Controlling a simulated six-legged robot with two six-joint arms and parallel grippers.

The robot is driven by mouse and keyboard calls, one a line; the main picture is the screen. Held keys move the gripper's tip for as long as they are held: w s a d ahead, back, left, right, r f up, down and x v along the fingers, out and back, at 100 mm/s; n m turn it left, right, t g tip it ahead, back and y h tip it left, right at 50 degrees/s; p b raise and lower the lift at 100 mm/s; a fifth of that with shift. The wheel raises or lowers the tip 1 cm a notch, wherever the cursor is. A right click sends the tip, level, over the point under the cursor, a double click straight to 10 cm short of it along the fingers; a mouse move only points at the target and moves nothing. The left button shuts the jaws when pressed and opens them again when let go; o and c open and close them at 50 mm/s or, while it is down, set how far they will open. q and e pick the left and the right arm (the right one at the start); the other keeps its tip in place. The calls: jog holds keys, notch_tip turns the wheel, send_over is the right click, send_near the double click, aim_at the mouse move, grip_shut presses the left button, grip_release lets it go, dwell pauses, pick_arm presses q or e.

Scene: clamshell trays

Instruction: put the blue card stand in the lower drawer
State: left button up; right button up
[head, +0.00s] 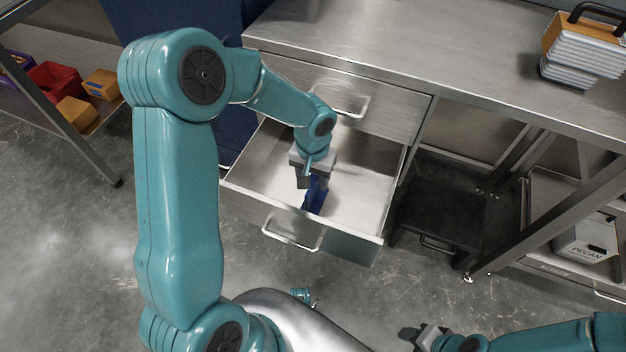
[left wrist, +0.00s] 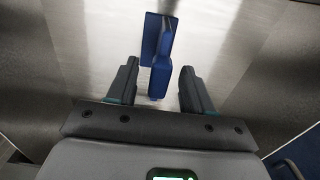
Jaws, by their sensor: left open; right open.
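The lower drawer (head: 362,208) is pulled open under the steel bench and looks empty apart from the blue card stand (head: 316,195). The stand is inside the drawer near its front, partly hidden by my left gripper (head: 305,185). In the left wrist view the blue card stand (left wrist: 158,55) lies between and beyond the fingertips of my left gripper (left wrist: 158,85). The fingers are open with a gap on both sides of it. My right gripper (head: 410,335) is open at the bottom of the head view, away from the drawer.
The upper drawer (head: 385,105) is shut above the open one. A dark low stand (head: 440,210) is under the bench to the right. A shelf with coloured bins (head: 52,82) is at far left. A ribbed metal object (head: 580,50) sits on the bench top.

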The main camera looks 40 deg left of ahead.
pick_arm(q)
notch_tip(320, 180, up, 9)
jog(key=shift+r+p, duration=0.1)
jog(key=shift+p, duration=0.85)
jog(key=shift+r, duration=0.1)
